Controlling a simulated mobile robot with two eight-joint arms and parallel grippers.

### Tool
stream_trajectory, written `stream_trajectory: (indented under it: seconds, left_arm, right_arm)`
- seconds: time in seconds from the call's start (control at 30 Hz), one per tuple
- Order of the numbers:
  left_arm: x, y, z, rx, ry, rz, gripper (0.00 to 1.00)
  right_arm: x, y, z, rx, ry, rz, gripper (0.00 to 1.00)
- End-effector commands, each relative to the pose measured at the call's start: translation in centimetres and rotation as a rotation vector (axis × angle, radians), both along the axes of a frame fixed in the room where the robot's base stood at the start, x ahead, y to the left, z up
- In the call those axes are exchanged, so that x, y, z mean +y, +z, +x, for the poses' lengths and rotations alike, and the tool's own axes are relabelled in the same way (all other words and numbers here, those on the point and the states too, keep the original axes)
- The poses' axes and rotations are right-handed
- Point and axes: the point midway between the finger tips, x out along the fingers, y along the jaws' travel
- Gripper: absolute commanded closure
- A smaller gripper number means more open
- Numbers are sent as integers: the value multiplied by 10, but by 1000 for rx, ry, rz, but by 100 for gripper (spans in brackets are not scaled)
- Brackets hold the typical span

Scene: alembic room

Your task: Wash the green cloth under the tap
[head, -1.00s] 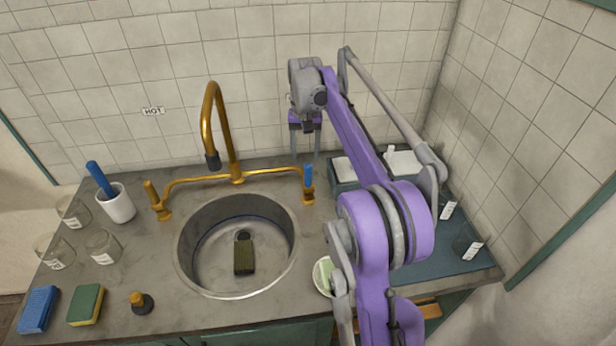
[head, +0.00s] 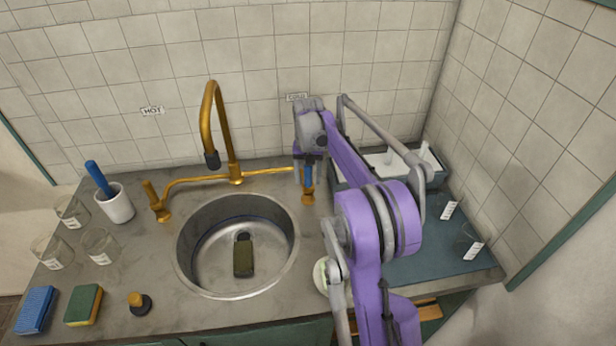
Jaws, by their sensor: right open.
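The green cloth (head: 243,260) looks like a dark olive folded piece lying on the floor of the round metal sink (head: 196,278), by the drain. The brass tap (head: 208,112) arches over the sink, its dark nozzle above the back left part of the bowl; no water shows. My left gripper is not in view.
A white cup with a blue-handled tool (head: 115,205), several glass beakers (head: 101,246), a blue sponge (head: 35,309), a green-yellow sponge (head: 84,305) and a stopper (head: 140,303) stand left.

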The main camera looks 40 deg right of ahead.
Motion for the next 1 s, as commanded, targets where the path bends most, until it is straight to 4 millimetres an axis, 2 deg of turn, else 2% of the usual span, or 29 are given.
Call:
stream_trajectory:
  seconds: [0.17,0.2,0.5,0.53,1.0]
  left_arm:
    - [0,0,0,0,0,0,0]
    - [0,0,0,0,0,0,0]
    - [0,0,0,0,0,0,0]
    - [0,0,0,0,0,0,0]
    - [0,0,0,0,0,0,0]
  right_arm:
    - [0,0,0,0,0,0,39]
    - [0,0,0,0,0,0,43]
    - [0,0,0,0,0,0,97]
    - [0,0,0,0,1,0,100]
    - [0,0,0,0,1,0,100]
